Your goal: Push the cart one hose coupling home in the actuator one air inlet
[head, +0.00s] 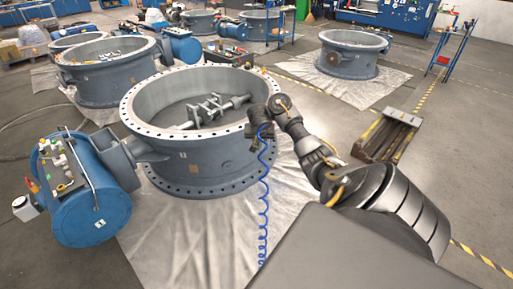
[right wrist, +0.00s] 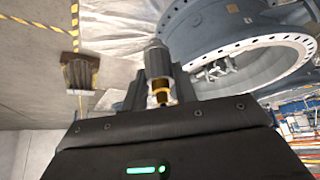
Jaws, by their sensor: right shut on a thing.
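My right gripper (head: 261,117) is above the near right rim of the large grey valve body. It is shut on the hose coupling (right wrist: 154,62), a grey metal piece with a brass-coloured part, seen between the fingers in the right wrist view. A blue coiled hose (head: 263,205) hangs down from the gripper in the head view. Actuator one (head: 95,190), a blue cylinder marked 1, is at the far left, well apart from the gripper. Fittings (head: 62,165) sit on its end; I cannot tell which is the air inlet. The cart is not clearly in view. My left gripper is not in view.
The grey valve body (head: 195,165) stands on a pale sheet (head: 170,235) between the gripper and actuator one. A dark pallet-like frame (head: 388,135) lies to the right. More valves (head: 350,55) and a blue ladder (head: 453,50) stand behind. Open floor lies at the right.

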